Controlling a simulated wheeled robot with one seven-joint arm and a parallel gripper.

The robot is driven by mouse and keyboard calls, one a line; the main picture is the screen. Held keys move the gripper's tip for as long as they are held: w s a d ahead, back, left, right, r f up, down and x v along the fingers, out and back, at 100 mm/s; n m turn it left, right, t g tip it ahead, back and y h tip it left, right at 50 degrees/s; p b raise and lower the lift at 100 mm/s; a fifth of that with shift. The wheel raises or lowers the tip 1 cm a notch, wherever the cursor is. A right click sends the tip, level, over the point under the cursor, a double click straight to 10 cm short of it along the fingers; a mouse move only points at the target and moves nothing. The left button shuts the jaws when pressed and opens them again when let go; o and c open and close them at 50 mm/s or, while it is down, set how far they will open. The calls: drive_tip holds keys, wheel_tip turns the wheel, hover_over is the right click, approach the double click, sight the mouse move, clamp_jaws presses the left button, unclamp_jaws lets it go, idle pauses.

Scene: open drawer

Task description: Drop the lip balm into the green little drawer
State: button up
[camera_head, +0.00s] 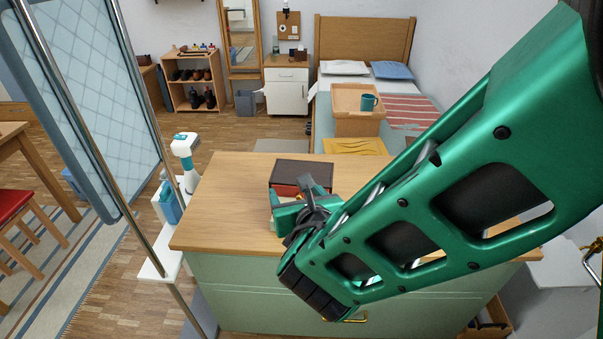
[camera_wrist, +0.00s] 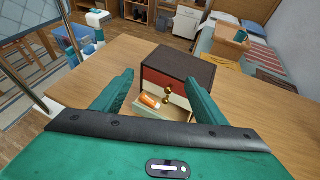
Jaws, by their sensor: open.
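A small cabinet with a dark brown top (camera_head: 303,172) and a red front stands on the chest top. In the wrist view the cabinet (camera_wrist: 185,62) has a pale drawer (camera_wrist: 180,104) pulled out below the red front, with a brass knob (camera_wrist: 168,90) showing. The orange and white lip balm (camera_wrist: 150,101) appears to lie in this open drawer, apart from both fingers. In the head view my arm hides the drawer and the lip balm.
The wooden chest top (camera_head: 225,200) is clear left of the cabinet. A white stand with a bottle (camera_head: 185,160) is beside the chest at left, near a metal-framed screen (camera_head: 90,90). A bed with a tray and mug (camera_head: 368,102) stands behind.

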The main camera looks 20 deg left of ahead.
drive_tip(key=v, duration=0.5)
drive_tip(key=shift+s+d, duration=0.1)
drive_tip(key=w+d+m+h, duration=0.45)
drive_tip(key=d+m, duration=0.25)
drive_tip(key=d, duration=0.4)
drive_tip(key=w+d+m+h, duration=0.3)
drive_tip(key=w+d+m, duration=0.3)
drive_tip(key=d, duration=0.5)
drive_tip(key=s+d+m+g+h, duration=0.25)
drive_tip(key=d+m+g, duration=0.25)
drive_tip(key=d+m, duration=1)
drive_tip(key=s+d+m+g, duration=0.4)
drive_tip(key=s+d+m, duration=0.7)
drive_tip(key=d, duration=0.5)
drive_tip(key=s+d+r+m+g+y, duration=0.2)
drive_tip(key=s+m+y, duration=0.1)
drive_tip(key=s+m, duration=0.6)
drive_tip(key=s, duration=0.4)
drive_tip(key=shift+s+m+g, duration=0.25)
drive_tip(key=shift+m+g, duration=0.05)
